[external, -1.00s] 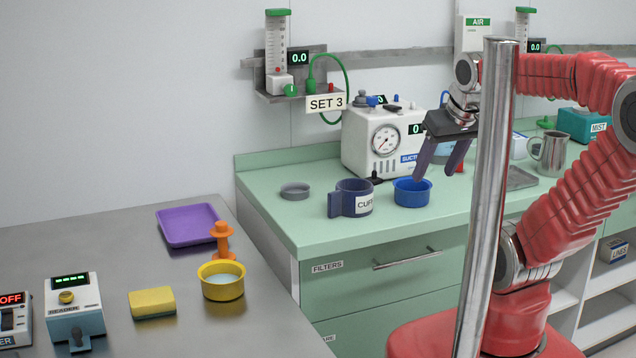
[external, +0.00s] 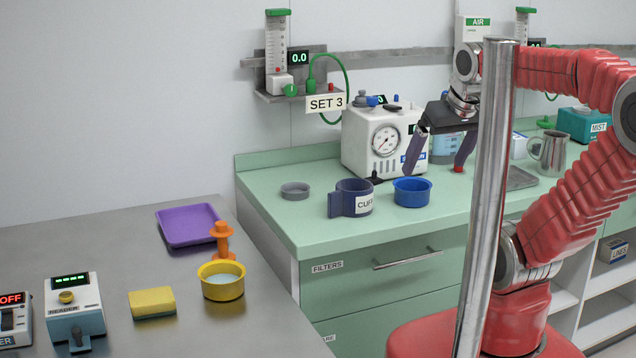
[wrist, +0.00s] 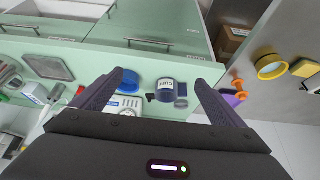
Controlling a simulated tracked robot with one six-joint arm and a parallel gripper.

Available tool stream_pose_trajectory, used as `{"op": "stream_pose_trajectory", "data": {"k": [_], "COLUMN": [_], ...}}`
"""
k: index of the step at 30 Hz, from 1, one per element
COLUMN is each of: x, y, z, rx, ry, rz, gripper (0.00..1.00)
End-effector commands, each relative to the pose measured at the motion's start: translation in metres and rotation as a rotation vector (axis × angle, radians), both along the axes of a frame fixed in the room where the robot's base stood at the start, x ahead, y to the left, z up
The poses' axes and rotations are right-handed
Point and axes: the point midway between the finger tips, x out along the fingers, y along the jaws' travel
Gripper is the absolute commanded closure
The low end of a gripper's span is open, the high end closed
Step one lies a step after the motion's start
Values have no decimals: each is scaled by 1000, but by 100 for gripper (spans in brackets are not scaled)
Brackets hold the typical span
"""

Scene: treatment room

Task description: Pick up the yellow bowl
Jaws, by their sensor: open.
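The yellow bowl (external: 221,288) stands upright on the steel table at the left in the external view, with something pale blue inside it. In the wrist view the yellow bowl (wrist: 270,69) is at the right, outside the span of the fingers. My gripper (external: 436,170) is open and empty above the green counter, behind and right of the blue bowl, well to the right of the yellow bowl. In the wrist view my gripper (wrist: 153,92) has its two dark fingers spread wide.
An orange peg-shaped object (external: 222,240) stands just behind the yellow bowl, and a yellow sponge (external: 152,303) lies left of it. A purple tray (external: 188,225) is farther back. The blue bowl (external: 412,193) and cuff mug (external: 352,198) stand on the counter. A metal pole (external: 487,200) rises in front.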

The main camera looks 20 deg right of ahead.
Motion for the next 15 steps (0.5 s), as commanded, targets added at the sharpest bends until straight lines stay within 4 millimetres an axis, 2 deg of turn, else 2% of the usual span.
{"op": "stream_pose_trajectory", "data": {"k": [5, 15], "x": [1, 17], "y": [0, 3], "z": [33, 24], "rx": [0, -226], "ry": [-4, 17], "rz": [0, 252], "gripper": [7, 7]}}
